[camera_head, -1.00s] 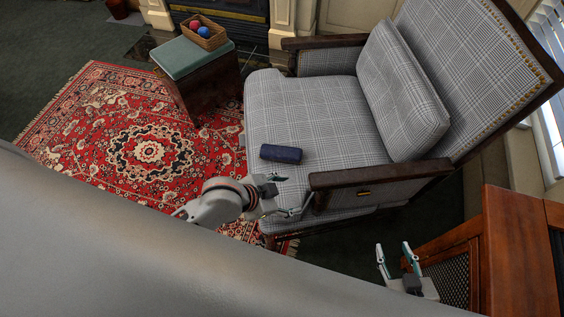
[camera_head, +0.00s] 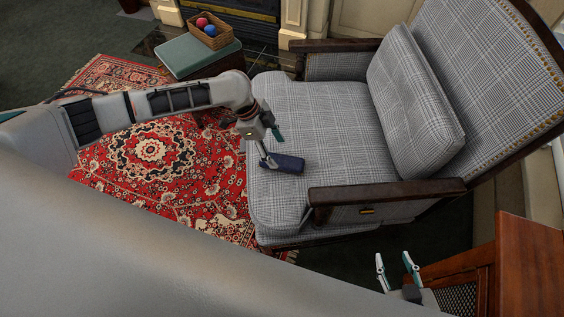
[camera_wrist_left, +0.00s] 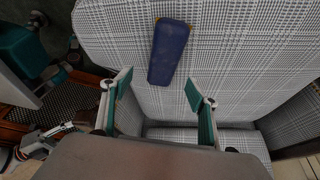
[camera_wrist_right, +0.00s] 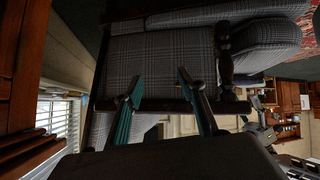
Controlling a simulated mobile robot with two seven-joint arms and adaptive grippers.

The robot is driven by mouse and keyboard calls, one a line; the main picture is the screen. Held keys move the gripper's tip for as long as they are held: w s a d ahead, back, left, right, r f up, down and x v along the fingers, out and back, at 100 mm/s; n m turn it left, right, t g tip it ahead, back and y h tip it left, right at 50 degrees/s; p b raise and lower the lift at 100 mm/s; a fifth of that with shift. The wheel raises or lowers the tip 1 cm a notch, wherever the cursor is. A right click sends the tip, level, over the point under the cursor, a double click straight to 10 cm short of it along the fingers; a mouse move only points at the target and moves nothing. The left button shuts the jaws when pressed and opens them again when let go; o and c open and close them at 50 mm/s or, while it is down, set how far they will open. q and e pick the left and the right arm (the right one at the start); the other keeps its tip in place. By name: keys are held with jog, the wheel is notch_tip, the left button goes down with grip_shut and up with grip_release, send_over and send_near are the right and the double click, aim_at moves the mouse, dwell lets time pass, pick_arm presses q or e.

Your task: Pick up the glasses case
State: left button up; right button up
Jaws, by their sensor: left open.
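The dark blue glasses case (camera_head: 287,164) lies on the checked seat of the armchair (camera_head: 320,125), near its front edge. My left gripper (camera_head: 270,146) is above the seat at the case's left end, partly overlapping it in the head view. In the left wrist view, the whole case (camera_wrist_left: 169,52) lies just beyond the open, empty left fingers (camera_wrist_left: 157,86), apart from them. My right gripper (camera_head: 394,262) is open and empty beside the chair's near side, away from the case. Its spread fingers also show in the right wrist view (camera_wrist_right: 160,80).
The wooden armrest (camera_head: 390,192) stands to the right of the case, and a loose cushion (camera_head: 413,105) leans on the backrest. A footstool (camera_head: 200,55) carries a basket (camera_head: 211,38) with balls. A wooden cabinet (camera_head: 525,262) is near my right gripper. The middle of the seat is clear.

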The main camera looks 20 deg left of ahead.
aim_at(282, 160)
pick_arm(q)
jog(key=shift+w+a+f, duration=0.1)
jog(key=shift+w+a, duration=0.1)
jog(key=shift+a, duration=0.05)
jog(key=x, duration=0.2)
jog(key=b+x, duration=0.1)
jog(key=x, duration=0.2)
jog(key=b+x, duration=0.1)
jog(key=x, duration=0.1)
jog(key=shift+a+f, duration=0.15)
jog(key=shift+f, duration=0.2)
jog(key=shift+r, duration=0.15)
jog(key=c, duration=1.3)
